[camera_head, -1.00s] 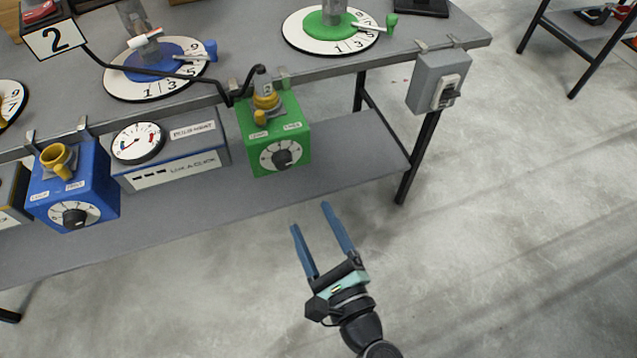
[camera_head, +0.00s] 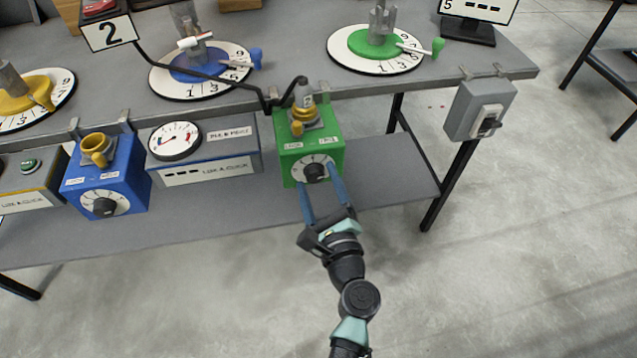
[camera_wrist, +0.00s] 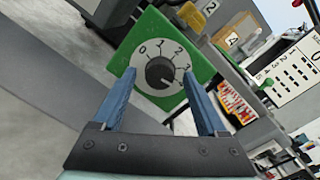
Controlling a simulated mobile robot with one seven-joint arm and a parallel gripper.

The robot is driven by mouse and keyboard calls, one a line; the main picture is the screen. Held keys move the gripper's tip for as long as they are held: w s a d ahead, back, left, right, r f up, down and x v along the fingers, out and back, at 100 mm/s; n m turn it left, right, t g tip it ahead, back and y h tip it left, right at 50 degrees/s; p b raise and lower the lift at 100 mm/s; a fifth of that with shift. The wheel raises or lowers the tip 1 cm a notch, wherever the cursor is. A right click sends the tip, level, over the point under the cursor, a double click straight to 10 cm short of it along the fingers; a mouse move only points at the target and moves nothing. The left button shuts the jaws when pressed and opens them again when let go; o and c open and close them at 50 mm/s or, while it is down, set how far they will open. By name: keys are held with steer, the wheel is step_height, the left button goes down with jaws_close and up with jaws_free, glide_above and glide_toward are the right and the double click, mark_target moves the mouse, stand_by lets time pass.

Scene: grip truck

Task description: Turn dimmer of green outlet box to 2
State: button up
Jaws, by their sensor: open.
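The green outlet box (camera_head: 311,151) hangs at the table's front edge, with a yellow socket and a grey plug on top. Its black dimmer knob (camera_head: 315,173) sits on a white dial on the front face. In the wrist view the knob (camera_wrist: 159,71) is in the middle of the dial, which reads 0, 1, 2, 3 clockwise. I cannot surely read the knob's setting. My gripper (camera_head: 317,176) is open and faces the dial. In the wrist view its blue fingers (camera_wrist: 158,75) lie either side of the knob; contact cannot be told.
A blue outlet box (camera_head: 125,178) and a gauge box (camera_head: 225,165) hang to the left. A grey switch box (camera_head: 470,110) hangs to the right. A black cable (camera_head: 200,75) runs over the table to the green box. The floor in front is clear.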

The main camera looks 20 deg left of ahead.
jaws_close()
stand_by(0.3)
steer(key=shift+n, duration=0.3)
steer(key=n+b, duration=0.2)
steer(key=shift+f+n, duration=0.1)
steer(key=shift+n, duration=0.3)
steer(key=n+b, duration=0.2)
steer(key=n, duration=0.2)
steer(key=n+b, duration=0.2)
steer(key=n, duration=0.1)
steer(key=shift+n+h, duration=0.3)
steer(key=shift+n, duration=0.1)
steer(key=n+b, duration=0.2)
steer(key=n, duration=0.1)
steer(key=shift+n, duration=0.4)
steer(key=shift+b, duration=0.35)
